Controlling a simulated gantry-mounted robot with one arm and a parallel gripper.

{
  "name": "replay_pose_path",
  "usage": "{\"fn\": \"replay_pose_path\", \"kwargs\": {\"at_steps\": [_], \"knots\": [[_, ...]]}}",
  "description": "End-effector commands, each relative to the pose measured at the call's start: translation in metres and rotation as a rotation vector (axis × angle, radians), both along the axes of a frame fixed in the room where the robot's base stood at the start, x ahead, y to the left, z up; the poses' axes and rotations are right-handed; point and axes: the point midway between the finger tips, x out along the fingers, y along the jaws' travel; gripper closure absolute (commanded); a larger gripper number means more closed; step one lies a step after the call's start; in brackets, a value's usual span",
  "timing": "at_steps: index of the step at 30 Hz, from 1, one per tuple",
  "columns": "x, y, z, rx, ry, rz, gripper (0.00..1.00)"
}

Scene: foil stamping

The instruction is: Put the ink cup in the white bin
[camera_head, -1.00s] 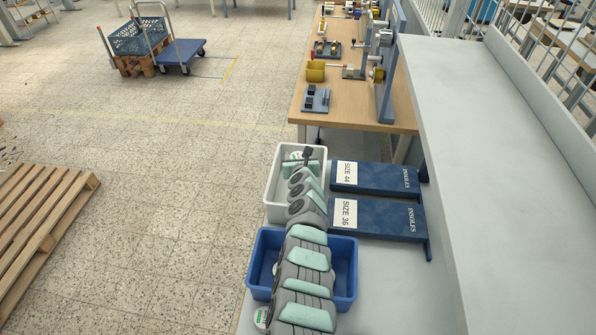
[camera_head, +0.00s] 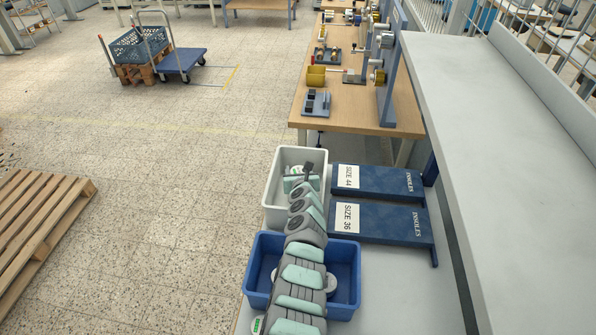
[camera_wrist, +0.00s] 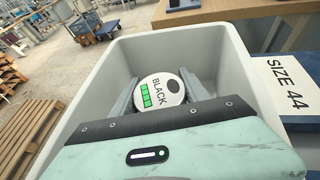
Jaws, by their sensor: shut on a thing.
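The ink cup (camera_wrist: 160,90) has a round white top marked BLACK, with green bars and a dark dot. My gripper (camera_wrist: 159,92) is shut on it, one grey finger on each side. In the wrist view the cup is over the inside of the white bin (camera_wrist: 85,100), with the bin's walls around it. I cannot tell whether the cup touches the bin floor.
A blue bin (camera_head: 252,270) stands nearer, under my arm, with white round things in it. Another white round thing (camera_head: 257,325) lies in front of it. Blue insole boxes marked SIZE 44 (camera_head: 385,181) and SIZE 36 (camera_head: 385,222) lie right of the bins.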

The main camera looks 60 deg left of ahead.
Motion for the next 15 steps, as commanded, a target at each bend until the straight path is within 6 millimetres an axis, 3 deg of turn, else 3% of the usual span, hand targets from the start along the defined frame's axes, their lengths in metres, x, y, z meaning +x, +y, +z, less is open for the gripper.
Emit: {"fn": "replay_pose_path", "kwargs": {"at_steps": [8, 9, 15], "knots": [[-0.0002, 0.0002, -0.0051, 0.000, 0.000, 0.000, 0.99], [-0.0002, 0.0001, -0.0057, 0.000, 0.000, 0.000, 0.44], [-0.0009, -0.0001, -0.0067, -0.002, 0.001, 0.001, 0.27]]}}
